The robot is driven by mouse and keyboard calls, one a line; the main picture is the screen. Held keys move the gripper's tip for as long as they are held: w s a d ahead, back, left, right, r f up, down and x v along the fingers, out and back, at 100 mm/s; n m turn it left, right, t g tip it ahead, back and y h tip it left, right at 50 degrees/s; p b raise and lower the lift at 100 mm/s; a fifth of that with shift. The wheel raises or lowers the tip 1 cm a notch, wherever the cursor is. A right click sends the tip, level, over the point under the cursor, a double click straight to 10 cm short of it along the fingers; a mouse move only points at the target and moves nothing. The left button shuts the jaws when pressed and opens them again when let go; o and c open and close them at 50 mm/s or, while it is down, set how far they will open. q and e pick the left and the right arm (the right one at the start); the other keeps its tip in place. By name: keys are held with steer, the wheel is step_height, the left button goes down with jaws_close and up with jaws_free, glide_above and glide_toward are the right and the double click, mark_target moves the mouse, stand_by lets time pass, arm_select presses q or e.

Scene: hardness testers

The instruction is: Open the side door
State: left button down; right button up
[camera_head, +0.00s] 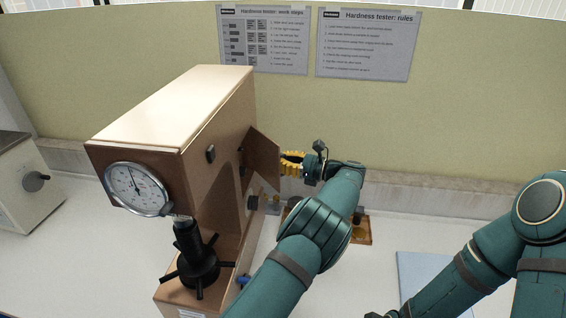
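The hardness tester (175,110) is a tan and brown box-shaped machine at the left of the middle. Its side door (262,160) is a brown panel on the machine's right side; it stands swung out at an angle from the side wall. My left gripper (284,162) has yellow fingers and is beside the door's outer edge. A gap shows between the fingers, and they look open. I cannot tell whether a fingertip touches the door.
A round dial gauge (136,189) and a black handwheel (198,264) are on the tester's front. A small wooden tray (358,230) lies behind my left arm. A blue-grey sheet (425,272) lies on the white table. Another machine (22,185) stands at far left.

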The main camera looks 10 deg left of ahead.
arm_select(q)
steer(key=shift+d, duration=0.1)
steer(key=c, duration=1.1)
jaws_free()
steer(key=shift+f, duration=0.15)
steer(key=shift+o, duration=0.2)
steer(key=shift+s+d, duration=0.1)
steer(key=shift+d, duration=0.1)
steer(key=s+d, duration=0.2)
steer(key=d, duration=0.9)
steer(key=shift+s+d, duration=0.2)
steer(key=shift+d, duration=0.2)
steer(key=shift+c, duration=0.4)
